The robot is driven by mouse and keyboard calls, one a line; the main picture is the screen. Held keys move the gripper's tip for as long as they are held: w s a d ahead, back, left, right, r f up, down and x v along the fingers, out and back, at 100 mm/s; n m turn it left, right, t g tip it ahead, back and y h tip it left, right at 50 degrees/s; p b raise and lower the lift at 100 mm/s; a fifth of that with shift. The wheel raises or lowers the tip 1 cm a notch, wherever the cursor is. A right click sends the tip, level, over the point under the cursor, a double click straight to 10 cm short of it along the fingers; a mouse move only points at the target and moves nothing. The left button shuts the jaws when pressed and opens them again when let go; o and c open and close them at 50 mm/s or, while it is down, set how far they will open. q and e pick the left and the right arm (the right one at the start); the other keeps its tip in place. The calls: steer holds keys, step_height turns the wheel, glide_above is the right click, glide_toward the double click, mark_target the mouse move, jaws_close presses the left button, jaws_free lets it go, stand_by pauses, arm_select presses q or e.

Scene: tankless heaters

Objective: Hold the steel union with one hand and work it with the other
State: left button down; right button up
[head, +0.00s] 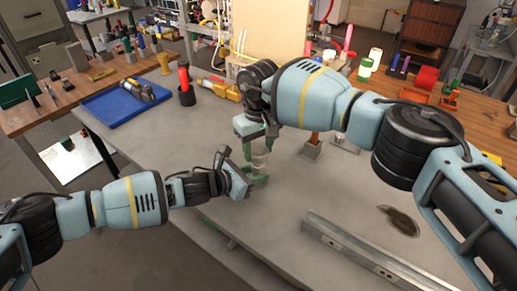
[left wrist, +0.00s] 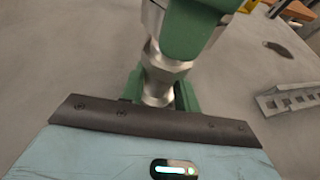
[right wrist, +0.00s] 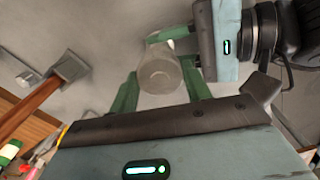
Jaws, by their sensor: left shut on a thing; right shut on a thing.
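The steel union (head: 259,161) stands upright above the grey bench, between my two grippers. In the left wrist view its hexagonal steel body (left wrist: 165,68) shows clearly. In the right wrist view its round end (right wrist: 158,76) faces the camera. My left gripper (head: 256,179), reaching in from the left, is shut on the union's lower part. My right gripper (head: 259,146) comes down from above and is shut on its upper part. Green fingers of both grippers hide parts of the union, so I cannot tell how its halves sit.
A metal channel (head: 365,247) lies at the front right near a dark stain (head: 400,221). A blue tray (head: 115,105) and a black cup with a red-handled tool (head: 187,95) are at the back left.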

mark_target(259, 150)
steer(key=shift+r, duration=0.15)
steer(key=shift+r, duration=1.85)
arm_select(q)
steer(key=c, duration=0.9)
jaws_free()
steer(key=shift+c, duration=0.2)
steer(key=p+v, duration=0.1)
steer(key=v, duration=0.5)
steer(key=shift+a+r, duration=0.15)
steer(key=shift+r, duration=0.15)
arm_select(e)
step_height(259, 150, up, 4)
steer(key=shift+f+t, duration=0.1)
steer(key=shift+t, duration=0.2)
arm_select(q)
steer(key=v, duration=0.4)
steer(key=shift+s+f, duration=0.1)
steer(key=shift+f, duration=0.05)
arm_select(e)
steer(key=shift+s, duration=0.1)
arm_select(q)
steer(key=shift+v, duration=0.8)
